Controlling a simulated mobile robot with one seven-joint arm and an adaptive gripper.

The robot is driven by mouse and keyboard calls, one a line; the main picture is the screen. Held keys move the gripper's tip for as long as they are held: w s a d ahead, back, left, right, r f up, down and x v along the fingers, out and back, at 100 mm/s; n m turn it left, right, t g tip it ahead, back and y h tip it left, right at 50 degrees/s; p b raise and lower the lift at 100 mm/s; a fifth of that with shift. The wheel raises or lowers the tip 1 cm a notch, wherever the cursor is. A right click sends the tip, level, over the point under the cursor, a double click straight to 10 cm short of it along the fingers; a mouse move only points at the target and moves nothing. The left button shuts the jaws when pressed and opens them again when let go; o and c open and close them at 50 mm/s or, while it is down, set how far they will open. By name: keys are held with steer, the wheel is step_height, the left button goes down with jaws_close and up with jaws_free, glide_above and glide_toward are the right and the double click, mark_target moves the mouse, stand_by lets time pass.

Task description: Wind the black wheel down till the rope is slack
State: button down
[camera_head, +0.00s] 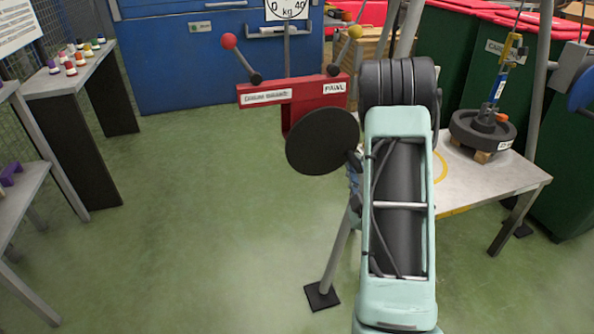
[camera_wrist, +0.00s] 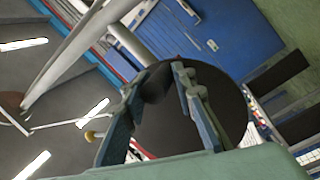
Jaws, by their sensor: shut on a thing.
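The black wheel (camera_head: 322,141) is a flat dark disc below the red bracket (camera_head: 295,92). It also shows in the wrist view (camera_wrist: 220,100), partly behind my fingers. My gripper (camera_wrist: 155,82) is shut on a black knob (camera_wrist: 154,84) at the wheel's near side. In the head view my arm hides most of this grip. The rope (camera_head: 520,15) runs down at the upper right to a yellow hook (camera_head: 514,48). Below it a dark round weight (camera_head: 482,130) sits on wooden blocks. The visible rope looks straight; I cannot tell its tension.
A red-knobbed lever (camera_head: 229,42) and a yellow-knobbed lever (camera_head: 355,33) stick up from the bracket. A dial (camera_head: 287,8) is cut off above. A grey table (camera_head: 500,182) carries the weight. A blue wheel (camera_head: 582,92) is at the right edge. The green floor at left is clear.

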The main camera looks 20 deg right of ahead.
steer(key=shift+d+r, duration=0.25)
steer(key=shift+r, duration=0.1)
steer(key=shift+d+r+n+t, duration=0.3)
steer(key=shift+r+n, duration=0.3)
steer(key=shift+n, duration=0.5)
steer(key=c, duration=1.6)
jaws_free()
steer(key=shift+f, duration=0.1)
steer(key=shift+a, duration=0.1)
steer(key=shift+f, duration=0.1)
steer(key=shift+s, duration=0.6)
steer(key=v, duration=0.4)
steer(key=d+r+v, duration=0.1)
steer(key=v, duration=0.1)
steer(key=shift+s+p, duration=0.35)
steer(key=shift+s, duration=0.15)
